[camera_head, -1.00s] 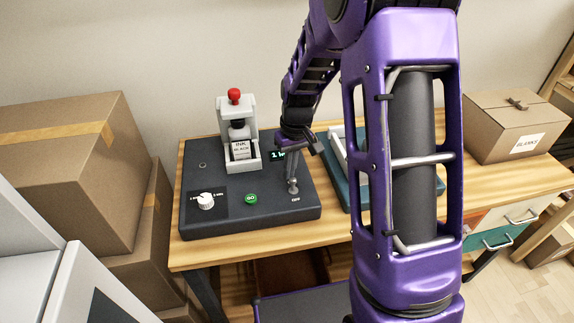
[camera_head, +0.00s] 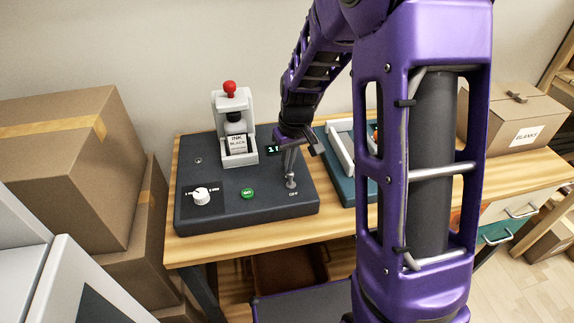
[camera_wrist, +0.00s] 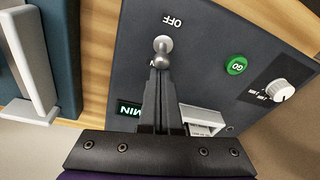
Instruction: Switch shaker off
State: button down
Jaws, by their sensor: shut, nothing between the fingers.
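The shaker (camera_head: 225,205) is a dark box on the wooden bench, with an ink bottle (camera_head: 236,128) in its light grey clamp. Its metal toggle switch (camera_head: 291,183) stands at the front right of the top, and shows in the wrist view (camera_wrist: 162,48) beside the OFF label (camera_wrist: 173,20). My gripper (camera_head: 290,172) is shut and empty. Its fingertips (camera_wrist: 160,68) are right at the toggle and overlap its lower part in the wrist view; I cannot tell whether they touch. A small lit display (camera_head: 274,150) is partly hidden behind my gripper.
A white dial (camera_head: 201,196) and a green GO button (camera_head: 247,193) are on the same top. A teal base with a light grey lever (camera_head: 340,150) stands close on the right. Cardboard boxes (camera_head: 60,170) crowd the left, and a BLANKS box (camera_head: 512,118) is at the right.

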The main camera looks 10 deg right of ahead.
jog(key=shift+s+t+b, duration=0.25)
jog(key=shift+t+b, duration=0.15)
jog(key=shift+b, duration=0.3)
jog(key=shift+s+t+b, duration=0.25)
jog(key=shift+t+b, duration=0.15)
jog(key=shift+b, duration=0.1)
jog(key=shift+s+r, duration=0.3)
jog(key=shift+s, duration=0.1)
jog(key=shift+r, duration=0.2)
jog(key=shift+r+p, duration=0.35)
jog(key=shift+r, duration=0.3)
